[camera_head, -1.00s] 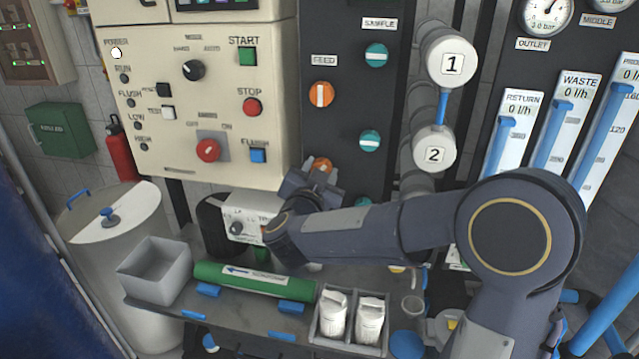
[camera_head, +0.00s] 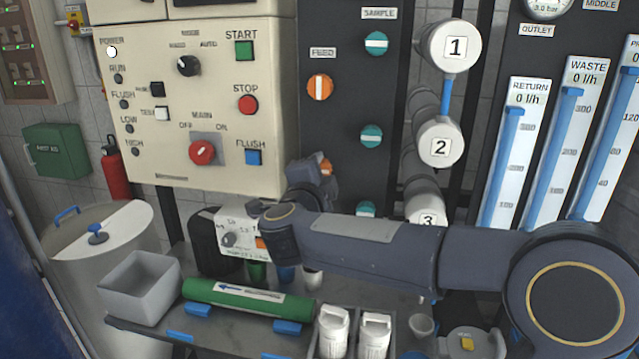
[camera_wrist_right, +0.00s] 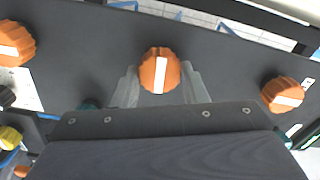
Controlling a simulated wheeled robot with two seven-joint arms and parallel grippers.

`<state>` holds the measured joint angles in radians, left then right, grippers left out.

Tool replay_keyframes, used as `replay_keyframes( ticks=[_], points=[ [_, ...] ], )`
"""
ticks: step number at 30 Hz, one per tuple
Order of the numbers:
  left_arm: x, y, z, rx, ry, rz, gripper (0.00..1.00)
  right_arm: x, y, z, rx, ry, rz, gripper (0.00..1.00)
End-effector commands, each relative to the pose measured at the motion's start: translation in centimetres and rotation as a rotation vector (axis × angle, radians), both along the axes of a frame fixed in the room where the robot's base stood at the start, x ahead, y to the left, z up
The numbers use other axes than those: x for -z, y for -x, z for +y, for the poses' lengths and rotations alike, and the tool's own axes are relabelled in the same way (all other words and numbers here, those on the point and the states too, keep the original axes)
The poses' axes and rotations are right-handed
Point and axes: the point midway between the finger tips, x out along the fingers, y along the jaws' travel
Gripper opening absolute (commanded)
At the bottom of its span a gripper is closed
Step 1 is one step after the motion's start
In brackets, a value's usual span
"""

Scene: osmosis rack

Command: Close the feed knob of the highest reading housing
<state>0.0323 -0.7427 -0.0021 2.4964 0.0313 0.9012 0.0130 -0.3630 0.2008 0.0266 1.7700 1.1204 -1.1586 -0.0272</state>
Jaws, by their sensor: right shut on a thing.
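The orange feed knobs sit in a column under the FEED label on the dark panel. The top one (camera_head: 319,88) has its white bar upright. The second one (camera_head: 326,166) is mostly hidden by my right gripper (camera_head: 314,178). In the right wrist view this knob (camera_wrist_right: 159,70) sits between my two fingers, and the gripper is shut on it. Its white bar runs across the panel's length, while the bars of the knobs at left (camera_wrist_right: 14,43) and right (camera_wrist_right: 283,95) run roughly along it. White housings 1 (camera_head: 454,47), 2 (camera_head: 440,147) and 3 (camera_head: 427,219) stand right. My left gripper is out of view.
Teal sample knobs (camera_head: 376,43) line the panel close to the right of the feed knobs. A beige control box (camera_head: 215,120) stands left.

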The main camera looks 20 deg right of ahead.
Motion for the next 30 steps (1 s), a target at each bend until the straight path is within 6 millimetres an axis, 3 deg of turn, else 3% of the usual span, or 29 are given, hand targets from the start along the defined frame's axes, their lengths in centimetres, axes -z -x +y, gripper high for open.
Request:
replay_keyframes(
  ticks=[7,24,25,30],
  points=[
    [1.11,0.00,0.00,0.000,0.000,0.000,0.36,0.25,0.00,-0.02,0.000,-0.072,-0.053,0.16],
    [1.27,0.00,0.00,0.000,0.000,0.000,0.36,0.15,0.01,-0.01,0.001,-0.098,-0.070,0.16],
    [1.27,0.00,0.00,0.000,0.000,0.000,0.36,0.15,0.01,-0.01,0.001,-0.098,-0.070,0.42],
    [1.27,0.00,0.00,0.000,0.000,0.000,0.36,0.13,0.00,-0.02,0.001,-0.096,-0.070,0.61]
  ],
)
